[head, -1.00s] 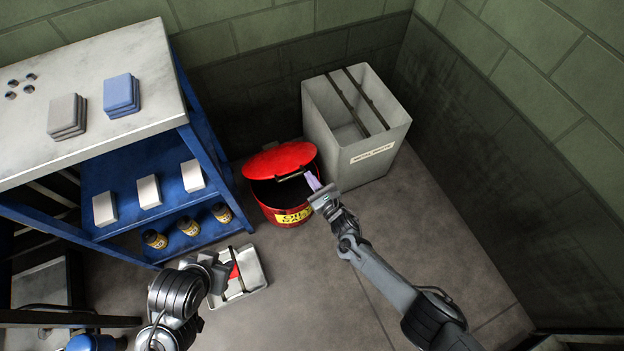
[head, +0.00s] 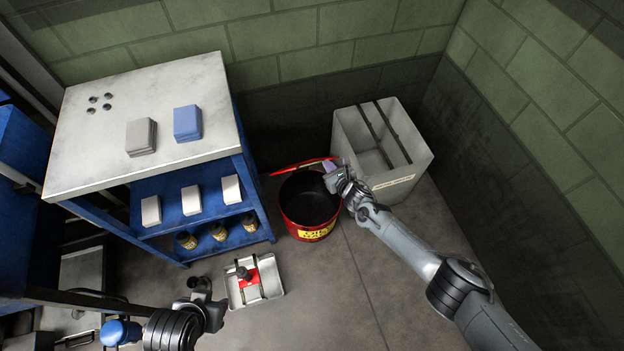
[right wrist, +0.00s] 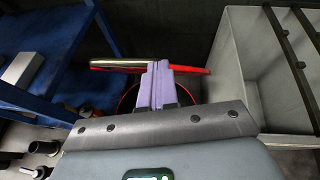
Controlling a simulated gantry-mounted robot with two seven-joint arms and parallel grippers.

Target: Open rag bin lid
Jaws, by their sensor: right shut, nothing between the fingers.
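The red rag bin (head: 317,234) with a yellow label stands on the floor between the blue shelf unit and the grey bin. Its lid (head: 301,165) stands raised, nearly edge-on, at the back rim, and the dark inside shows. My right gripper (head: 329,168) is at the lid's right end, its purple fingers shut with nothing between them. In the right wrist view the fingers (right wrist: 158,80) overlap the lid (right wrist: 112,67); I cannot tell whether they touch it. My left gripper (head: 205,290) is low at the left, away from the bin; its jaws are unclear.
A grey open bin (head: 405,185) with two dark bars stands right behind the rag bin. A blue shelf unit with a pale top (head: 85,150) is at the left. A metal tray (head: 272,291) holding a red item lies on the floor. Floor at front right is clear.

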